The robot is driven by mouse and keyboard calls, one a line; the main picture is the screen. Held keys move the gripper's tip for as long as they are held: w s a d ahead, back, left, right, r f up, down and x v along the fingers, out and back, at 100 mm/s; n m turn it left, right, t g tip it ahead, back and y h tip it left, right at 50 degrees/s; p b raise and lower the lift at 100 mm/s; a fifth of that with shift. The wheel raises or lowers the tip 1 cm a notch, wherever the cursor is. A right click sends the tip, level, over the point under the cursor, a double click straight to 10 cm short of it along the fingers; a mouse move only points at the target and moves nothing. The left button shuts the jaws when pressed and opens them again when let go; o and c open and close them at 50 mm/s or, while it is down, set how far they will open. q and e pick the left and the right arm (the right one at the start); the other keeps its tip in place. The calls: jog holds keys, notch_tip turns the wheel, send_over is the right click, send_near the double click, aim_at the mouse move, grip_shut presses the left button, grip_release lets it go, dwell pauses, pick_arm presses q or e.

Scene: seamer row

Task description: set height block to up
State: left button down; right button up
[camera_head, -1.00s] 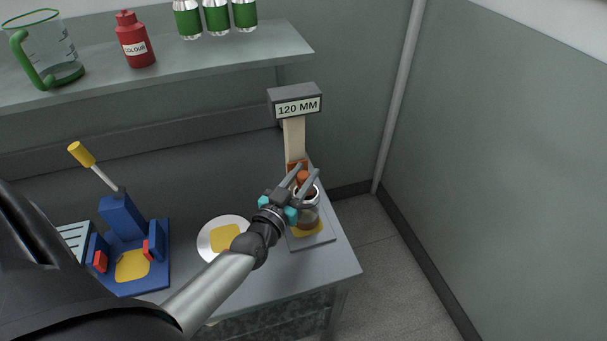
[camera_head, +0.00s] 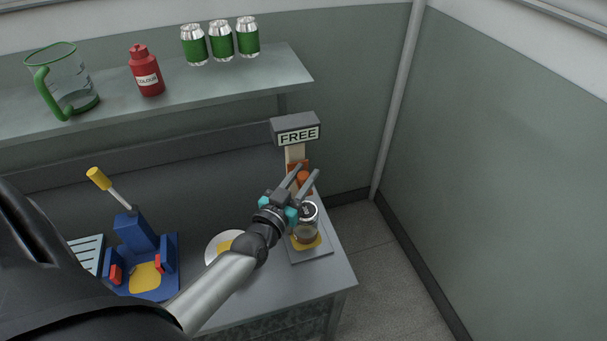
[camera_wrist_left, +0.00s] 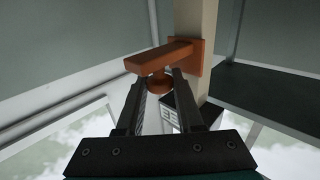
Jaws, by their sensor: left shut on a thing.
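The height block is an orange block (camera_head: 297,165) on a pale upright post under a grey head whose sign (camera_head: 298,136) reads FREE. In the left wrist view the orange block (camera_wrist_left: 165,56) shows an arm with a round knob (camera_wrist_left: 158,84) below it. My left gripper (camera_head: 307,178) is at the block, and in the left wrist view its fingers (camera_wrist_left: 158,92) are shut on the knob. A clear jar with a metal lid (camera_head: 308,212) stands below on a yellow pad on the stand's base plate (camera_head: 322,251). My right gripper is not in view.
A blue fixture with a yellow-tipped lever (camera_head: 135,235) stands at the left, with a white plate (camera_head: 221,245) between it and the stand. A shelf above holds a jug (camera_head: 75,95), a red bottle (camera_head: 146,75) and green cans (camera_head: 221,40). Floor is open at right.

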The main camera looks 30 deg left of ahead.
pick_arm(q)
jog(key=shift+a+r+p, duration=0.1)
jog(key=shift+r+p, duration=0.4)
jog(key=shift+r, duration=0.4)
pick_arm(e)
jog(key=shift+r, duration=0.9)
pick_arm(q)
jog(key=shift+w, duration=0.1)
jog(key=c, duration=0.6)
grip_release()
jog(key=shift+o, duration=0.2)
jog(key=shift+f, duration=0.1)
jog(key=shift+s, duration=0.6)
jog(key=s+d, duration=0.1)
jog(key=s, duration=1.3)
jog(key=shift+d, duration=0.15)
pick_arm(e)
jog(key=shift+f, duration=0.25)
pick_arm(q)
jog(key=shift+d, duration=0.1)
